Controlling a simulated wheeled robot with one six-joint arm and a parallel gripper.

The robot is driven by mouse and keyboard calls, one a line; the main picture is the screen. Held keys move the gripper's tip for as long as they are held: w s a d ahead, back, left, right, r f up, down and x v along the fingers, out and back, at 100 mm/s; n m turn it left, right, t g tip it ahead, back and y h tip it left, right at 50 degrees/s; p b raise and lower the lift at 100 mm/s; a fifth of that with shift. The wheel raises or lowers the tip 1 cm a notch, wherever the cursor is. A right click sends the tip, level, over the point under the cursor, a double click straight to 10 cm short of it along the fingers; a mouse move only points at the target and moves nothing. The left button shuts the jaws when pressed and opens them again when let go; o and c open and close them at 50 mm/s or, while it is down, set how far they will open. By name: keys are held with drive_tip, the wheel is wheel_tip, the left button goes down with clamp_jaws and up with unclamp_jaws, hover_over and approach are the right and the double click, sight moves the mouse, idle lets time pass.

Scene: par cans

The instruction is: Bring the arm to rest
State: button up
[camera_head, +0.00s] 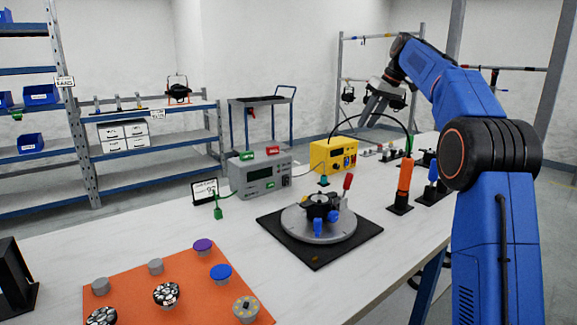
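My blue arm rises at the right of the head view, and its upper links reach back to the left. My gripper (377,105) hangs at the arm's end, above the far part of the white table (150,240). It is grey and small in the picture, and I cannot make out whether its fingers are apart. I see nothing clearly held in it. A black cable loops close below it.
An orange mat (130,285) with several round pieces lies at the front left. A grey turntable (318,226) on a black base stands mid-table. Behind it are a grey meter (262,178) and a yellow box (335,155). An orange-handled tool (404,180) stands upright nearer the arm.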

drive_tip(key=s+a+f+m+h, duration=0.1)
drive_tip(key=s+f+m, duration=0.15)
drive_tip(key=s, duration=1.25)
drive_tip(key=s+f+m+h, duration=0.1)
drive_tip(key=s+f, duration=0.2)
drive_tip(key=s, duration=1.3)
drive_tip(key=s+d+f+m+t+h, duration=0.1)
drive_tip(key=s+f+h, duration=0.1)
drive_tip(key=s+f, duration=2.2)
drive_tip(key=s, duration=0.3)
drive_tip(key=shift+s+d, duration=0.3)
drive_tip(key=shift+s, duration=0.05)
drive_tip(key=shift+s+m, duration=0.1)
drive_tip(key=shift+m, duration=0.15)
